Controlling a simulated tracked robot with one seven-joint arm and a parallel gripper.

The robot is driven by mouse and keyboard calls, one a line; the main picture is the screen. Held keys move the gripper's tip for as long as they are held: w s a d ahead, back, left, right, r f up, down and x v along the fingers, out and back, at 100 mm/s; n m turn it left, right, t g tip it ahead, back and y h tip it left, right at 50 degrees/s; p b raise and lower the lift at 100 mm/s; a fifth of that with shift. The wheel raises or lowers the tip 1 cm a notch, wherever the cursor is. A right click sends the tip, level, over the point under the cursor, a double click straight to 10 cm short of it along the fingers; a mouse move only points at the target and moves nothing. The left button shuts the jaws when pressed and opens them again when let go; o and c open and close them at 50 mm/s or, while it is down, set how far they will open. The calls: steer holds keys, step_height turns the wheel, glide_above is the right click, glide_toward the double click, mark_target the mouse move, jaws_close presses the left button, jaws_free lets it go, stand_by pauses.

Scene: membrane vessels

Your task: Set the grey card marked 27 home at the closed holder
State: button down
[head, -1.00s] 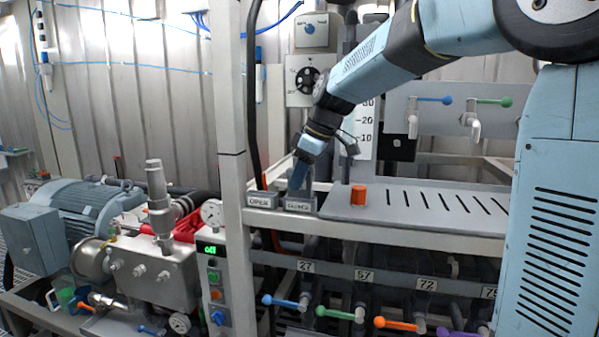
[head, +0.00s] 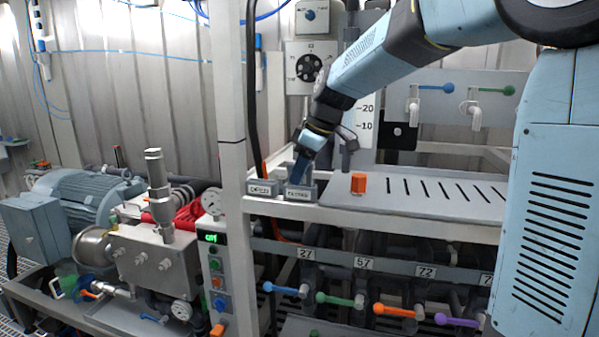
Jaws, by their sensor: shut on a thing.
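The closed holder (head: 297,195) is a small grey block with a label on its front, on the left end of the shelf. The open holder (head: 258,189) stands just left of it. My gripper (head: 301,174) points down right at the closed holder, its fingers shut. The grey card marked 27 cannot be made out; the fingers and the holder hide it or it is too small to see. I cannot tell whether it sits in the slot.
An orange block (head: 358,184) stands on the slotted plate (head: 425,199) to the right. A grey post (head: 232,150) rises close left of the holders. Below the shelf are coloured valve levers, the blue one (head: 281,288) under the tag 27 (head: 305,253).

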steer(key=shift+f, duration=0.2)
steer(key=c, duration=0.8)
jaws_free()
steer(key=shift+f, duration=0.15)
steer(key=shift+c, duration=0.2)
steer(key=shift+s, duration=0.1)
steer(key=v, duration=1.4)
steer(key=s+d+f+m+t+h, duration=0.1)
steer(key=s+d+f+m, duration=0.3)
steer(key=s, duration=0.4)
steer(key=s+d+f+m+t+h, duration=0.1)
steer(key=s+d+f+m, duration=0.4)
steer(key=s+f, duration=0.1)
steer(key=s+d+f+m+t+h, duration=0.2)
steer(key=s+d+f+m, duration=0.2)
steer(key=s, duration=0.5)
steer(key=shift+s+d+f+m, duration=0.3)
steer(key=shift+f+m, duration=0.2)
steer(key=shift+f, duration=0.3)
